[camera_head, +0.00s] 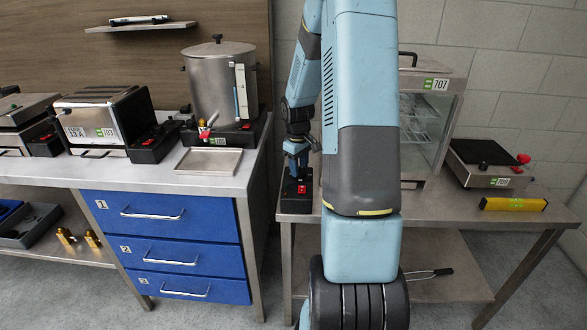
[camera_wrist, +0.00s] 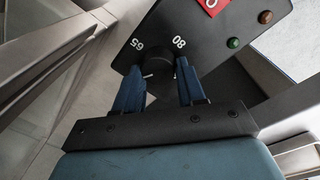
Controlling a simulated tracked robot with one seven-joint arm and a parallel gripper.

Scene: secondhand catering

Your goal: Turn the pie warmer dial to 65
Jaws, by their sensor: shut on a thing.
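The pie warmer (camera_head: 448,110) is the glass-sided steel cabinet labelled 707, partly hidden behind my arm. Its black control box (camera_head: 313,208) stands at the table's left end; the wrist view shows its panel (camera_wrist: 195,40) with the marks 65 and 80. The dark dial (camera_wrist: 157,66) sits below and between these marks. My gripper (camera_wrist: 158,84) is shut on the dial, one blue finger on each side. In the head view my gripper (camera_head: 296,160) is at the control box. The dial's pointer cannot be made out.
The panel also has a red switch (camera_wrist: 210,4), a green light (camera_wrist: 233,43) and an amber light (camera_wrist: 265,17). A flat black-topped appliance (camera_head: 485,165) and a yellow level (camera_head: 513,204) are on the right. An urn (camera_head: 215,80) stands on the left counter, across a narrow gap.

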